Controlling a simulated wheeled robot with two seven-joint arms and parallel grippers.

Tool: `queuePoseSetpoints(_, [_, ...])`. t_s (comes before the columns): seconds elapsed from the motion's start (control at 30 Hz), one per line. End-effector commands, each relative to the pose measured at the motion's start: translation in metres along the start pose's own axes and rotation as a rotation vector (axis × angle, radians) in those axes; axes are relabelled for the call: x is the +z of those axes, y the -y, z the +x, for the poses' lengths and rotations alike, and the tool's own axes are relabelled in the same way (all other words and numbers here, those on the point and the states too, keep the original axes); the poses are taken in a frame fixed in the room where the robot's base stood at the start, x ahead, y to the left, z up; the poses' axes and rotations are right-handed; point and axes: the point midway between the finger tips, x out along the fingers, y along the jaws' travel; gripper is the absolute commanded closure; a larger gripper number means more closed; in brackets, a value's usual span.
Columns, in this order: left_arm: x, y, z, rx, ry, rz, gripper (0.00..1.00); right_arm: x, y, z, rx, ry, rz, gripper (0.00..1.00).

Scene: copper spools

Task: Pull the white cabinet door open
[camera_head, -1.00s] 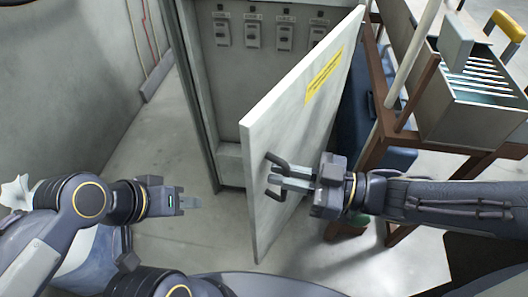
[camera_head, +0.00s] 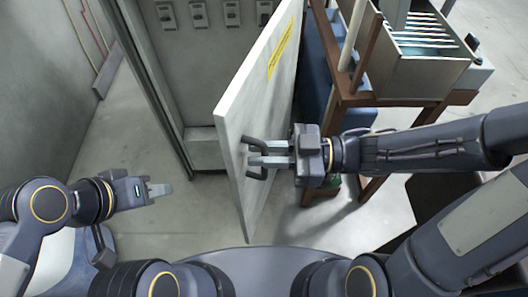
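The white cabinet door (camera_head: 235,125) stands swung well out from the grey cabinet, so the inside of the cabinet shows to its left. It has a yellow label (camera_head: 280,48) and a dark handle (camera_head: 256,174) near its left edge. My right gripper (camera_head: 258,155) is at the handle, its silver fingers closed about the grip bar, which they partly hide. My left gripper (camera_head: 165,189) is empty over the floor, left of the door and apart from it. Whether its fingers are open or shut is unclear.
The grey cabinet (camera_head: 207,150) has a row of switches (camera_head: 198,15) inside. A brown-framed rack (camera_head: 366,70) with a metal bin (camera_head: 415,71) stands right of the door, close to my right arm. Bare floor (camera_head: 130,150) lies left of the cabinet.

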Motion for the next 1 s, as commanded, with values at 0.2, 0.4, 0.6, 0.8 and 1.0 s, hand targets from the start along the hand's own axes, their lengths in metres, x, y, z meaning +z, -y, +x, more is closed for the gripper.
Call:
queuePoseSetpoints(0.2, [-0.004, -0.004, -0.008, 0.0, 0.0, 0.0, 0.64, -0.021, 0.0, 0.0, 0.0, 0.0, -0.005, 0.83])
queuePoseSetpoints(0.4, [-0.011, -0.01, -0.021, 0.0, 0.0, 0.0, 0.64, -0.064, 0.021, 0.0, -0.001, -0.009, -0.017, 0.83])
queuePoseSetpoints(0.6, [-0.019, -0.017, -0.037, 0.0, 0.0, 0.0, 0.64, -0.104, 0.055, 0.001, -0.006, -0.007, -0.02, 0.83])
queuePoseSetpoints(0.8, [-0.024, -0.022, -0.047, 0.0, 0.0, 0.0, 0.64, -0.118, 0.1, -0.001, -0.004, -0.003, -0.011, 0.83])
queuePoseSetpoints(1.0, [-0.019, -0.018, -0.038, 0.0, 0.0, 0.0, 0.64, -0.121, 0.123, -0.001, -0.002, -0.002, -0.012, 0.83])
